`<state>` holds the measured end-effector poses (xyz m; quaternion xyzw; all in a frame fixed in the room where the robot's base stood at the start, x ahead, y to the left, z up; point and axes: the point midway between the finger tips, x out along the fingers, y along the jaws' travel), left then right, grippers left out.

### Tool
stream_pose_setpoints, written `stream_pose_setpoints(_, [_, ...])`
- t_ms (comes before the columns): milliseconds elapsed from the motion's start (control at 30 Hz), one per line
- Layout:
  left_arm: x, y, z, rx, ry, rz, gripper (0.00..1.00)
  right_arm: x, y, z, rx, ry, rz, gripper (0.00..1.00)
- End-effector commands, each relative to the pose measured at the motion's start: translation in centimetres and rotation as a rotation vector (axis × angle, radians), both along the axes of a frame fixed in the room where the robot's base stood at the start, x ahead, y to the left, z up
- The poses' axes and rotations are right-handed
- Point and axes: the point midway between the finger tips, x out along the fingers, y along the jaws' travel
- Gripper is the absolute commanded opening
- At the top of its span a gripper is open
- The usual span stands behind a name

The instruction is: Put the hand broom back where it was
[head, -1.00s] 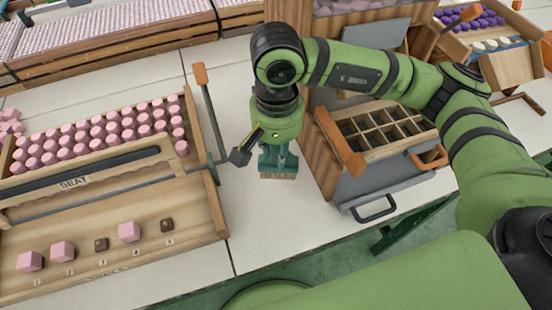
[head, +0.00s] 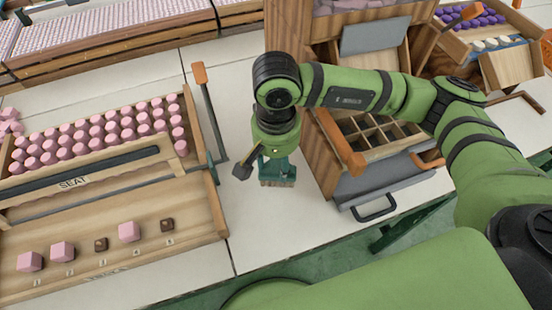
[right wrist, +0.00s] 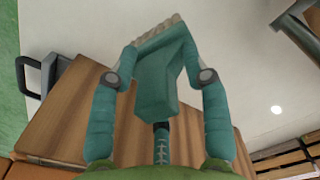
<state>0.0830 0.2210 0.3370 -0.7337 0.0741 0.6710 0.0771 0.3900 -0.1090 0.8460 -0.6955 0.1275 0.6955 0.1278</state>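The hand broom (head: 278,171) is teal with pale bristles. In the head view it is below my right wrist, upright with bristles down, at the bench top between the pink-block tray and the wooden cabinet. In the right wrist view the broom (right wrist: 163,80) lies between the two teal fingers of my right gripper (right wrist: 160,48). The fingertips press against both sides of its head, and the handle points back toward the palm. Whether the bristles touch the bench I cannot tell. My left gripper is not in view.
The wooden tray (head: 215,215) with pink blocks stands left, with an orange-handled lever (head: 208,105) at its right edge. The cabinet (head: 322,150) with a divided drawer and grey handle stands close right. Bare bench (head: 262,215) lies in front of the broom.

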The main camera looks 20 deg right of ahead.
Motion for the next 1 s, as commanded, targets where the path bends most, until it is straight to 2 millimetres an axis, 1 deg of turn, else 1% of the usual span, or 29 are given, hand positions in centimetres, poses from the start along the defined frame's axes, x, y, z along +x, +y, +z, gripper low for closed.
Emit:
stream_pose_setpoints(167, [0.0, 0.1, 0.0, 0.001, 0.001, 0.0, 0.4, 0.0, 0.0, 0.0, 0.0, 0.0, 0.0, 0.47])
stream_pose_setpoints(300, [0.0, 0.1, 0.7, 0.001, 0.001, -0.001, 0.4, 0.0, 0.0, 0.6, 0.0, 0.0, 0.0, 0.47])
stream_pose_setpoints(333, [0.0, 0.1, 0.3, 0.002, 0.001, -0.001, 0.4, 0.1, 0.0, 0.9, 0.001, -0.003, 0.0, 0.47])
stream_pose_setpoints(467, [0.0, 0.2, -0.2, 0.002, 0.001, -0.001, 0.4, 0.1, 0.0, 3.3, 0.002, -0.006, 0.001, 0.47])
stream_pose_setpoints(700, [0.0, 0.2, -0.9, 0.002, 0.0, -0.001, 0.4, 0.1, 0.1, 8.6, 0.001, -0.005, 0.001, 0.47])
stream_pose_setpoints(800, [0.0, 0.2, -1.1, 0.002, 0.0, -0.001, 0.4, 0.1, 0.0, 10.3, 0.001, -0.005, 0.001, 0.47])
stream_pose_setpoints(900, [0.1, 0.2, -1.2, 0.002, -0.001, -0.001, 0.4, 0.0, 0.0, 11.4, 0.001, -0.001, 0.0, 0.47])
stream_pose_setpoints(1000, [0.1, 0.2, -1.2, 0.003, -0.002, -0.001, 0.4, 0.0, 0.0, 12.1, 0.0, -0.001, 0.0, 0.47])
